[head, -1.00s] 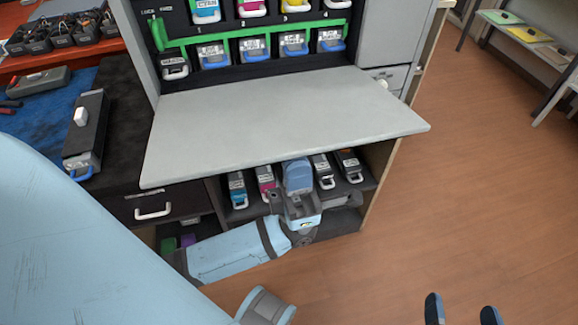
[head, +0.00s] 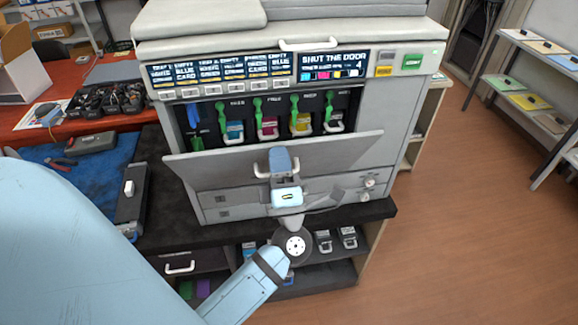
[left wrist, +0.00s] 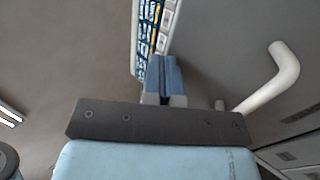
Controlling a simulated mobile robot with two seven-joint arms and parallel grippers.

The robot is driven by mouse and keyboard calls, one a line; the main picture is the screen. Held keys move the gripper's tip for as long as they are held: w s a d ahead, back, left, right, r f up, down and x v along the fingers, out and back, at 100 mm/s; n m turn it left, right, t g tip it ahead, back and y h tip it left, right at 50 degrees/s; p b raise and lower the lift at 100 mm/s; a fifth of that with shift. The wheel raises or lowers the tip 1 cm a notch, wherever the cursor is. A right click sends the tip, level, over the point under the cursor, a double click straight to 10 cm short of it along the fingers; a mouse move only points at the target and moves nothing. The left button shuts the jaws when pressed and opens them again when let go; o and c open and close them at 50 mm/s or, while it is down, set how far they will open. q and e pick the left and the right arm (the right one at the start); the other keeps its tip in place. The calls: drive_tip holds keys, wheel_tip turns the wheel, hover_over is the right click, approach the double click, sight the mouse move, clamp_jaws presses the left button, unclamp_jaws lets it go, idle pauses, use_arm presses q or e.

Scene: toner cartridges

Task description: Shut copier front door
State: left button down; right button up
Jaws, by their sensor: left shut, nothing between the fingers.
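The copier's grey front door (head: 345,152) is hinged low and stands partly raised, tilted outward, with the bay behind it still showing above its top edge. My left gripper (head: 280,158) is shut and empty at the middle of the door's outer face, in front of its white handle (head: 261,171). Whether it touches the door is hard to tell. In the left wrist view, the shut fingers (left wrist: 162,76) point along the grey door surface (left wrist: 225,45), with the white handle (left wrist: 275,78) to their right. My right gripper is out of view.
The bay holds coloured cartridges (head: 268,127) under green levers (head: 258,107). The copier's screen (head: 335,66) reads "SHUT THE DOOR". Below, a shelf holds spare cartridges (head: 323,240). A long dark cartridge (head: 131,195) lies on the dark bench at left. The floor at right is clear.

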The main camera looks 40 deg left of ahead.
use_arm(q)
drive_tip(key=shift+g+h, duration=0.5)
drive_tip(key=shift+h, duration=0.2)
drive_tip(key=w+a+r+p, duration=0.2)
drive_tip(key=r, duration=0.1)
drive_tip(key=shift+w+a+r+p, duration=0.1)
drive_tip(key=shift+a+p, duration=0.2)
drive_tip(key=shift+p, duration=0.1)
drive_tip(key=w+a+r+p, duration=0.1)
drive_tip(key=w+a+p, duration=0.1)
drive_tip(key=w+a, duration=0.2)
drive_tip(key=shift+w+a, duration=0.25)
drive_tip(key=shift+a, duration=0.35)
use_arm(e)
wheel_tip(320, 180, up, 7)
use_arm(q)
drive_tip(key=shift+d+f, duration=0.1)
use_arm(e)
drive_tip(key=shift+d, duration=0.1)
